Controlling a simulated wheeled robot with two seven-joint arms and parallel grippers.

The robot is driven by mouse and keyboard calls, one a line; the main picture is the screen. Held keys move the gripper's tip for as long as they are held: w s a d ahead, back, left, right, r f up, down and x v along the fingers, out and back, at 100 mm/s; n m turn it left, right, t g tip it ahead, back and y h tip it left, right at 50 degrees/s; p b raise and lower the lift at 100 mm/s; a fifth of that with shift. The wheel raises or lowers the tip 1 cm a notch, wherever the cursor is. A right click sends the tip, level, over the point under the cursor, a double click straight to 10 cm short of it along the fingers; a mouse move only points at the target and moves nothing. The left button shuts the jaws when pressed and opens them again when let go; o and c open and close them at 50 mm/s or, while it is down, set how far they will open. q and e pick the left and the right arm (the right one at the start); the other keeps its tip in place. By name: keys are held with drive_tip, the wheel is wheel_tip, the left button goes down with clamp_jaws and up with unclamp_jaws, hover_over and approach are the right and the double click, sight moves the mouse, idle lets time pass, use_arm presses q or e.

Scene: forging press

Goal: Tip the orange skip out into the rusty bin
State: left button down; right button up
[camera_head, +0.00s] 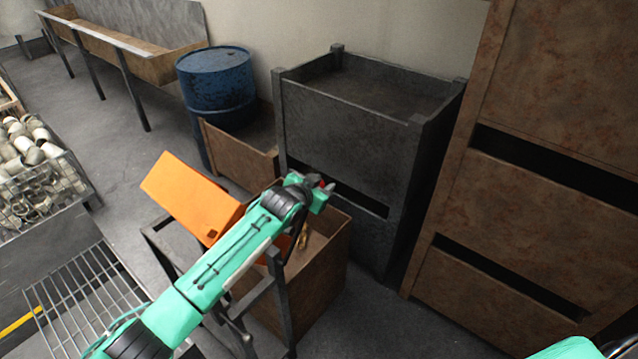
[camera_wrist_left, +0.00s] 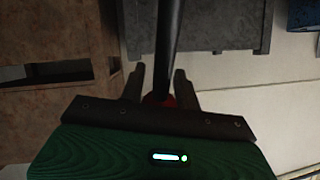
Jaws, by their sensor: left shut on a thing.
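The orange skip (camera_head: 188,196) is tilted on a dark metal stand (camera_head: 277,300), its left end higher and its right end low beside the rusty bin. The rusty bin (camera_head: 325,278) stands to the right of the stand; a small brass-coloured piece (camera_head: 303,237) shows at its opening. My left arm crosses in front of the skip and hides part of it and of the bin. My left gripper (camera_head: 322,185) is above the bin. In the left wrist view its fingers (camera_wrist_left: 158,90) are around a dark bar (camera_wrist_left: 167,40) with a red part. My right gripper is out of view.
A dark grey crate stack (camera_head: 350,135) stands behind the bin, and tall rusty crates (camera_head: 540,190) stand at right. A blue drum (camera_head: 217,85) is behind. A wire basket of metal parts (camera_head: 35,170) is at left.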

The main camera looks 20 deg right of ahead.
use_arm(q)
drive_tip(key=shift+s+f, duration=0.2)
drive_tip(key=shift+f, duration=0.7)
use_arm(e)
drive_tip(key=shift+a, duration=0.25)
use_arm(q)
drive_tip(key=c, duration=1.1)
unclamp_jaws()
drive_tip(key=shift+o, duration=0.3)
drive_tip(key=shift+w+r, duration=0.1)
drive_tip(key=shift+r, duration=0.25)
drive_tip(key=shift+r, duration=0.1)
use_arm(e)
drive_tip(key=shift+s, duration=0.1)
use_arm(q)
drive_tip(key=b+v, duration=0.3)
drive_tip(key=v, duration=1)
drive_tip(key=shift+a, duration=0.2)
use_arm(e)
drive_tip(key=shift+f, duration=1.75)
use_arm(q)
drive_tip(key=shift+r, duration=0.1)
